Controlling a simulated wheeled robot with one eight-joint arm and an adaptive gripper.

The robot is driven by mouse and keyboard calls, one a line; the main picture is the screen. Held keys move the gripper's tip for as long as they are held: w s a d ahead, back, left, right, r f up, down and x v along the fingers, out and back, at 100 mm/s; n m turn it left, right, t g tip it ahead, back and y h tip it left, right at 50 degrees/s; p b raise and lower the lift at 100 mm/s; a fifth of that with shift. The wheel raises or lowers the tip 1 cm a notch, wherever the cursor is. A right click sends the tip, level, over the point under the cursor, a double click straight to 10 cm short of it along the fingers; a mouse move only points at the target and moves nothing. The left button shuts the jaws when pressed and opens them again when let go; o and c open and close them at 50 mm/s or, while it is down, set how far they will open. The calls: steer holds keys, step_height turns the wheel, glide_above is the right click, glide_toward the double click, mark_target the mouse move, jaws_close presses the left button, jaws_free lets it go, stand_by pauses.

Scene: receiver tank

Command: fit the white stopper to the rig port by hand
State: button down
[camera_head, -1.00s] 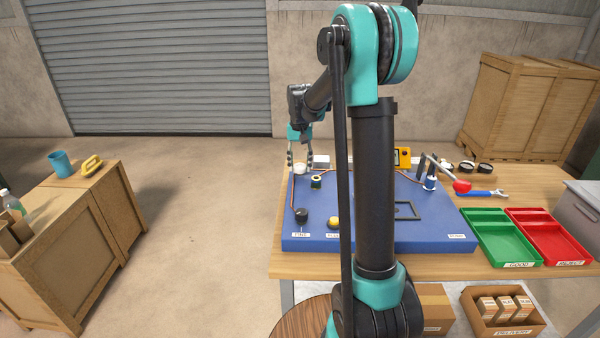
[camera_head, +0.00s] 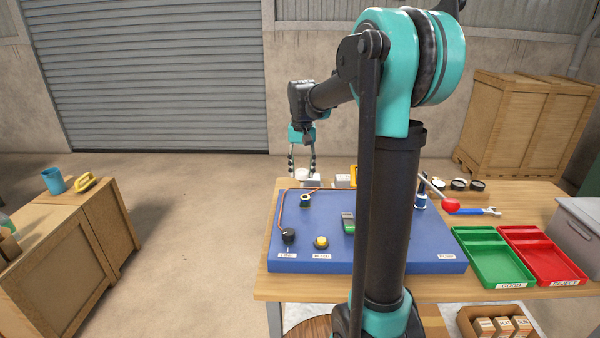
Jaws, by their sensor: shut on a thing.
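My gripper (camera_head: 302,170) points down at the back left of the blue rig board (camera_head: 255,262). It is shut on a small round white thing, seemingly the white stopper (camera_head: 302,174), which shows between its fingertips. The stopper appears above or just behind the board's back edge; its exact height is unclear. I cannot tell which fitting is the rig port.
My arm hides the board's right middle.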

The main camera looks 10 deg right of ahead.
mark_target(305, 179)
steer(key=shift+s+d+r, duration=0.2)
steer(key=shift+s+d, duration=0.2)
steer(key=shift+s, duration=0.25)
steer(key=shift+f, duration=2.5)
